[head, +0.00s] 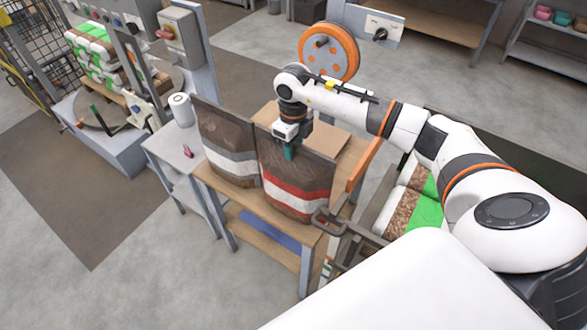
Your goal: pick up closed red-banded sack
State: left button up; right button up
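The red-banded sack (290,192), brown with a red band and white stripes, stands upright on a wooden-topped table (270,225). A brown sack with a grey and white band (230,158) stands to its left. My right gripper (289,153) points down at the top of the red-banded sack, its teal fingers overlapping the sack's upper edge. The wrist hides part of that edge, and I cannot tell whether the fingers are shut on it. My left gripper is out of view.
A cardboard box (325,138) is behind the red-banded sack. An orange wheel (329,52) stands further back. Green-and-white sacks (424,215) lie at right, beside a dark metal bracket (350,229).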

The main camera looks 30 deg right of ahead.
jog(key=shift+f, duration=0.4)
jog(key=shift+c, duration=0.4)
grip_shut()
jog(key=shift+w+r, duration=0.1)
